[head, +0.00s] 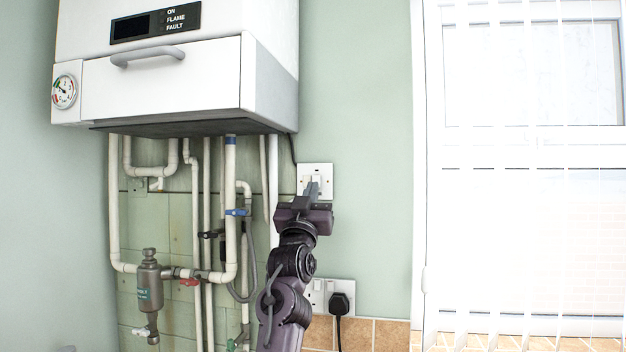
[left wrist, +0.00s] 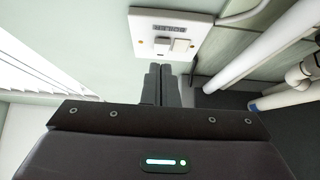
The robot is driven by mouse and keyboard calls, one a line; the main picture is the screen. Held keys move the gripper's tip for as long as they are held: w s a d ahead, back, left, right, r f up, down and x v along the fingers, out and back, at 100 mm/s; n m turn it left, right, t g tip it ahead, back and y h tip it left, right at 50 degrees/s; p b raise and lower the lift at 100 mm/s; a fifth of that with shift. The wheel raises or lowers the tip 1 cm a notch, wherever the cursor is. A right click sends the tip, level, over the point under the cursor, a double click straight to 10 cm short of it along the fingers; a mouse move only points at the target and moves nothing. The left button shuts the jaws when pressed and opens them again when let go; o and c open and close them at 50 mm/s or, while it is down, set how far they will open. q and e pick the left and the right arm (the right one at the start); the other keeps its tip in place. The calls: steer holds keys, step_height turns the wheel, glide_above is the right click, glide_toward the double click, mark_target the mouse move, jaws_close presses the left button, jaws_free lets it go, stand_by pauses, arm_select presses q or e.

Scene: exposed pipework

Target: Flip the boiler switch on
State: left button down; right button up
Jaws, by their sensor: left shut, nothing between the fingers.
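The boiler switch is a white wall plate (head: 326,172) below the right end of the boiler (head: 190,75). In the left wrist view the plate (left wrist: 150,22) shows a dark label, a small square and a pale rocker (left wrist: 181,45). My left gripper (head: 313,188) is shut and empty, its fingertips right in front of the plate's lower part. In the left wrist view the fingertips (left wrist: 160,72) sit just below the plate; I cannot tell whether they touch it. The rocker's on or off position is unclear. My right gripper is out of view.
White pipes (head: 115,205) run down the wall left of my arm, with a grey filter (head: 150,280) and a red valve handle (head: 189,282). A double socket with a black plug (head: 340,303) is below. A window with blinds (head: 530,180) stands at right; the wall between is clear.

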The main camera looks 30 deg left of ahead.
arm_select(q)
steer(key=shift+w+a+f+p, duration=0.1)
steer(key=shift+w+a+p, duration=0.1)
steer(key=shift+w, duration=0.25)
steer(key=shift+w+a+p, duration=0.1)
steer(key=shift+w+p, duration=0.05)
steer(key=shift+w, duration=0.25)
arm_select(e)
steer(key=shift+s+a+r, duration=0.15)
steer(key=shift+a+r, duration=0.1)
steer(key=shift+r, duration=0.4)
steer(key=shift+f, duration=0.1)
